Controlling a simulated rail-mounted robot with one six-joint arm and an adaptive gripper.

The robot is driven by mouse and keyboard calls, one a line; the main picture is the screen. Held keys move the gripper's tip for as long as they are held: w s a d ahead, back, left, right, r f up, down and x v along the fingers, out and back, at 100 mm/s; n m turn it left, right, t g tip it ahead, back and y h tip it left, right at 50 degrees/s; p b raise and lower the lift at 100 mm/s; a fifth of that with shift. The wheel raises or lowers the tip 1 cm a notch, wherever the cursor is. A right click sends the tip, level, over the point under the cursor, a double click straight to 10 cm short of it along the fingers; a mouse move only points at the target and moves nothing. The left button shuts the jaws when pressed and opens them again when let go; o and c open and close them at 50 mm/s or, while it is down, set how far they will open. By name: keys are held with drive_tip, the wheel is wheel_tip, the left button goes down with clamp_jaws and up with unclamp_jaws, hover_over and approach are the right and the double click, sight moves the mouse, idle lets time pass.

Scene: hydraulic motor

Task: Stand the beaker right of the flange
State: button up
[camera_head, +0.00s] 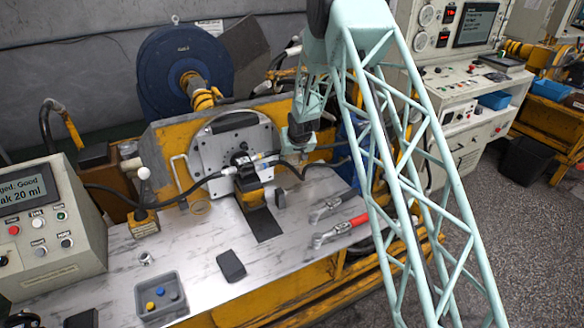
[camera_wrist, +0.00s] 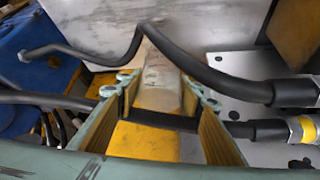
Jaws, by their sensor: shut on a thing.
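My gripper (camera_head: 300,143) is at the end of my raised arm, just right of the upright round grey plate with holes, which looks like the flange (camera_head: 208,152). In the wrist view the two green fingers (camera_wrist: 168,125) stand apart, with a pale, see-through-looking thing between them. I take it for the beaker (camera_wrist: 160,92), but its clear outline is hard to make out. In the head view the fingers and arm hide it. The flange's grey face also shows in the wrist view (camera_wrist: 235,150), right of the fingers.
Black hoses (camera_wrist: 210,72) run close to the fingers. The bench's front middle has free room.

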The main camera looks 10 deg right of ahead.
sight(292, 165)
drive_tip(key=shift+f+b, duration=0.85)
drive_tip(key=shift+f, duration=1)
drive_tip(key=shift+f, duration=0.1)
drive_tip(key=o, duration=0.9)
drive_tip(key=shift+s+r, duration=0.1)
drive_tip(key=shift+r, duration=0.25)
drive_tip(key=shift+p+v, duration=0.95)
drive_tip(key=shift+v, duration=4.85)
drive_tip(key=shift+r, duration=0.1)
